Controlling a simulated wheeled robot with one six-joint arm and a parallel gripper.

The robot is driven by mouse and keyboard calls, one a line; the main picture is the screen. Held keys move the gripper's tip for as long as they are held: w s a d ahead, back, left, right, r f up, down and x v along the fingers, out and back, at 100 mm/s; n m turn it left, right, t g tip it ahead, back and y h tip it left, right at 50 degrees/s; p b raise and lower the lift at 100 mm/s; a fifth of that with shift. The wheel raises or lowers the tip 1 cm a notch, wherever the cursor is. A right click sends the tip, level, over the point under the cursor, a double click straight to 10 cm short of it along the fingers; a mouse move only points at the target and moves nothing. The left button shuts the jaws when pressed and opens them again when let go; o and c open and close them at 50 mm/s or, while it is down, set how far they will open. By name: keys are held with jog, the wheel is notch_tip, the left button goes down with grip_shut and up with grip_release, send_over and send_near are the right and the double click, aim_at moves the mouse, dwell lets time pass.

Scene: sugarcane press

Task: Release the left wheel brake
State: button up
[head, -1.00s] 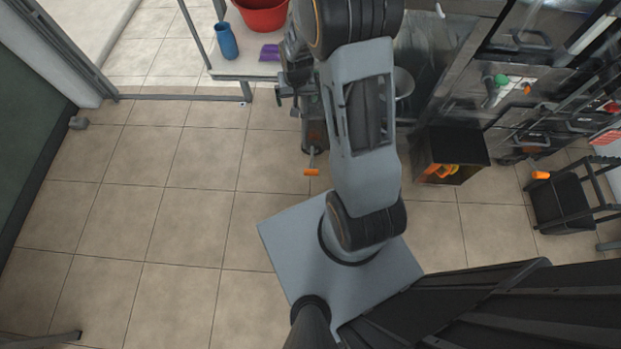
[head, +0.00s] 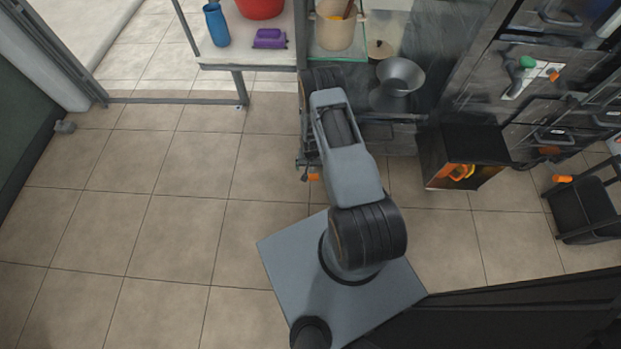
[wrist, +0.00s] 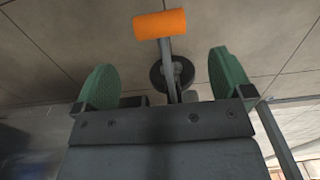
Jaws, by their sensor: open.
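The left wheel brake is a grey lever with an orange cylindrical end (wrist: 160,24), at the top middle of the wrist view. In the head view, only a bit of its orange end (head: 314,177) shows beside my arm. A dark caster wheel (wrist: 180,74) is at the lever's base. My gripper (wrist: 160,57) is open, with its green-padded fingers apart. The lever appears between the fingers in the picture, and its orange end lies beyond the fingertips. I see no contact. My arm mostly hides the gripper in the head view.
Another orange-ended piece (head: 562,179) is at the right, by a black cart (head: 583,212).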

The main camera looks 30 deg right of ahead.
aim_at(311, 176)
notch_tip(311, 176, down, 9)
jog(key=b, duration=0.2)
jog(key=shift+b, duration=0.4)
